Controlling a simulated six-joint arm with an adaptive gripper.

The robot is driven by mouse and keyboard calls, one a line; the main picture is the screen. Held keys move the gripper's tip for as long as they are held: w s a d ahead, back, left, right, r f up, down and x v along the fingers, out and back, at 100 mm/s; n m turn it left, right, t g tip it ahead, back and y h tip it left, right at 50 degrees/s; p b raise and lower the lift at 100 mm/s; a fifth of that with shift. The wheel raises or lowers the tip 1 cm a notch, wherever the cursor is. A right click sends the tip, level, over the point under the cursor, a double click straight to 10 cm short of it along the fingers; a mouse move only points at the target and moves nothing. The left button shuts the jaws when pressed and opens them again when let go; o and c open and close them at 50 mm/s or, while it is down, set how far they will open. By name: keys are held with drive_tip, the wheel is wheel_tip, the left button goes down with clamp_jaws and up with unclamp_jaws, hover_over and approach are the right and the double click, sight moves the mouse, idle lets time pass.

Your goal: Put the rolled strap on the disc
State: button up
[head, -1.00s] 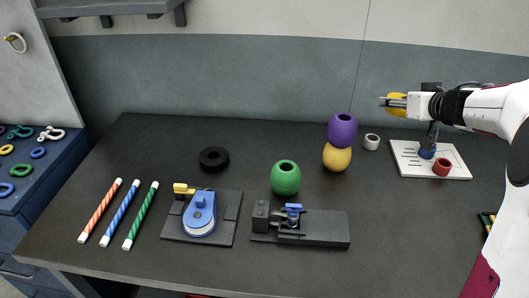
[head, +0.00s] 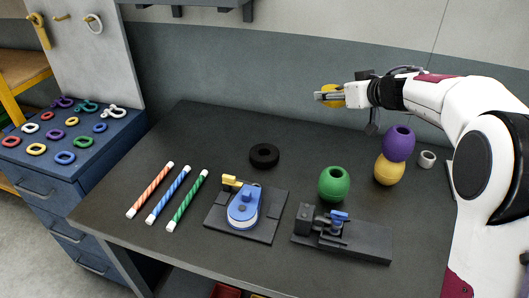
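My gripper (head: 318,96) is raised above the back of the bench in the head view, pointing left. Its grey fingers are closed on a yellow rounded piece (head: 333,103), which shows above and below them; it may be the rolled strap, but its coil is too small to make out. A thick black disc (head: 264,148) with a dark centre lies flat on the bench, lower and left of my gripper and well apart from it. A small white roll (head: 427,159) stands at the right, near my arm.
A purple float (head: 398,143) sits on a yellow float (head: 388,171). A green float (head: 334,184) stands by a dark clamp fixture (head: 362,243). A blue round device (head: 243,208) is on a dark plate. Several striped rods (head: 187,202) lie left. The bench around the disc is clear.

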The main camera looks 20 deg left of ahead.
drive_tip(key=s+a+n+g+y, duration=0.1)
drive_tip(key=s+a, duration=0.1)
drive_tip(key=a, duration=0.6)
drive_tip(key=s+a+n+g+y, duration=0.1)
drive_tip(key=s+a+n, duration=0.15)
drive_tip(key=a, duration=0.55)
hover_over(270, 159)
wheel_tip(270, 159, down, 10)
drive_tip(key=shift+d+f+m, duration=0.1)
drive_tip(key=shift+f+m, duration=0.25)
drive_tip(key=shift+f, duration=0.45)
drive_tip(key=shift+f, duration=0.15)
drive_tip(key=shift+f, duration=3)
drive_tip(key=shift+f, duration=0.1)
drive_tip(key=shift+f, duration=1.75)
drive_tip(key=shift+f, duration=0.1)
